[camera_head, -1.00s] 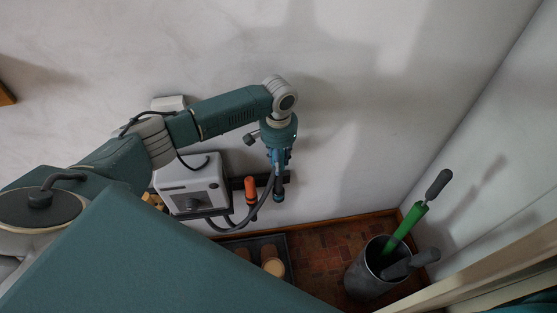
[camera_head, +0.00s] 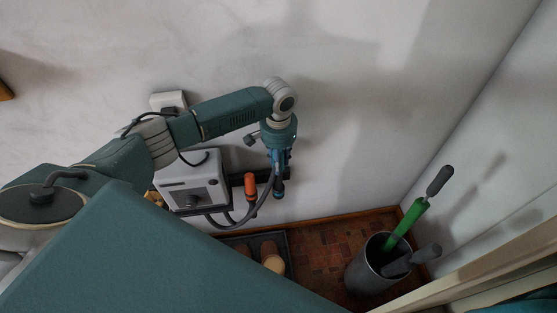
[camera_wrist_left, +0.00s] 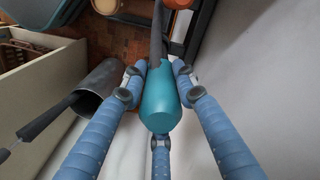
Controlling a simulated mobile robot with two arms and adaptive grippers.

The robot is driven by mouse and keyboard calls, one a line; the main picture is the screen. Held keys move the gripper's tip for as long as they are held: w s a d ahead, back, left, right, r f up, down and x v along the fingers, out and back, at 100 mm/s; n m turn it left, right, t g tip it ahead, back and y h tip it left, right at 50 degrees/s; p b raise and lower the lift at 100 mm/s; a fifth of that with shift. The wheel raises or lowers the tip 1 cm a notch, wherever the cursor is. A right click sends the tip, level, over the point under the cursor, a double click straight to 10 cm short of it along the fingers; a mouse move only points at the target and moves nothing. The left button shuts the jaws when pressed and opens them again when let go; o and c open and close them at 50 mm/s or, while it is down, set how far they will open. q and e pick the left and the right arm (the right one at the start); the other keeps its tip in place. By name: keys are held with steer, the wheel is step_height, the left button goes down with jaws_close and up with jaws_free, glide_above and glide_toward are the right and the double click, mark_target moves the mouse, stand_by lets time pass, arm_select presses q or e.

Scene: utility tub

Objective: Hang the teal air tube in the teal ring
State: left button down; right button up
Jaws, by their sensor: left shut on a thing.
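My left gripper (camera_head: 279,162) hangs from the arm close to the wall, beside the dark rail at the right of the grey box. In the left wrist view its blue fingers (camera_wrist_left: 158,90) are shut around the teal air tube (camera_wrist_left: 160,102). A grey hose runs from the tube away from the wrist. In the head view the fingers mostly hide the tube, and the hose (camera_head: 267,187) loops down toward the box. I cannot make out the teal ring clearly in either view. My right gripper is not in view.
An orange-handled tool (camera_head: 251,186) hangs on the rail (camera_head: 237,181), left of my gripper. The grey box (camera_head: 188,184) is further left. Below is a dark tray (camera_head: 285,243) with cups. A grey bin (camera_head: 357,272) with green- and grey-handled tools stands at the right.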

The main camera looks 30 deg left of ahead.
mark_target(278, 182)
arm_select(q)
step_height(278, 182, down, 7)
steer(key=b, duration=0.3)
steer(key=shift+r, duration=0.2)
stand_by(2.4)
steer(key=shift+f+b, duration=1.65)
steer(key=shift+f, duration=1.15)
steer(key=shift+f, duration=0.1)
stand_by(0.9)
steer(key=c, duration=1.3)
jaws_free()
steer(key=shift+o, duration=0.2)
step_height(278, 182, up, 12)
